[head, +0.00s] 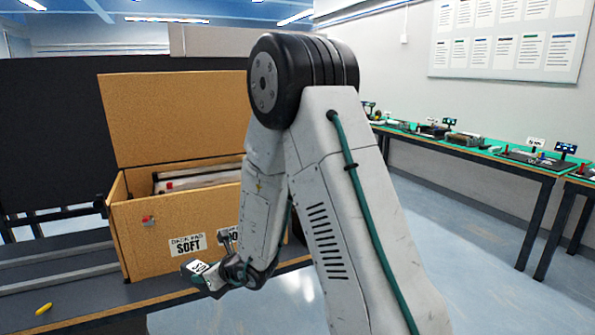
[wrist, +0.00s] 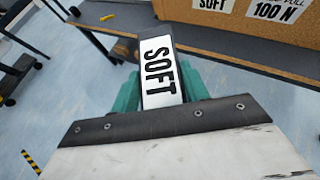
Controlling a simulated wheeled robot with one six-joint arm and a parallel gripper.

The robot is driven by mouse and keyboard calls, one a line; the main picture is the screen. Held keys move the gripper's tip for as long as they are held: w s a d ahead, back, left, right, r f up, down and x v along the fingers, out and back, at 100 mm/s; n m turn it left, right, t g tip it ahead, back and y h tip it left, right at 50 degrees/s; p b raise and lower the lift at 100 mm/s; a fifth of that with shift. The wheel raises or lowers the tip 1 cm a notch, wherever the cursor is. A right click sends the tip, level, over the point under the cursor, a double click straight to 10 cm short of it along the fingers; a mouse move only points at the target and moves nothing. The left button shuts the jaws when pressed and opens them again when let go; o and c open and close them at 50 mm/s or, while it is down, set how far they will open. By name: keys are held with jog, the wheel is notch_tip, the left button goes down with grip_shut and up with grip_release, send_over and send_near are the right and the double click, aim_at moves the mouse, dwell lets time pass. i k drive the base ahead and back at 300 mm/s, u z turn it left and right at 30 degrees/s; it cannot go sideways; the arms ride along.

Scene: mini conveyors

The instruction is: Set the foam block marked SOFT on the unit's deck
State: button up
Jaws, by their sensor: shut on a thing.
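In the wrist view my gripper (wrist: 158,95) is shut on the foam block marked SOFT (wrist: 159,70). The block is dark with a white label, and its lettering runs lengthwise between the teal fingers. In the head view my gripper (head: 222,278) holds the block (head: 197,268) in front of a brown cardboard box, near the front edge of the dark deck (head: 75,290). The block looks clear of the deck, though the arm hides part of this area. I cannot tell for sure which surface is the unit's deck.
The open cardboard box (head: 150,225) carries a SOFT label and a second, partly hidden one. A yellow piece (head: 43,309) lies on the dark surface at left. Green-topped benches (head: 460,148) with small devices line the right wall. The floor between is free.

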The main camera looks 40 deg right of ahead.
aim_at(226, 176)
jog(key=z, duration=0.55)
jog(key=i, duration=1)
jog(key=u, duration=0.05)
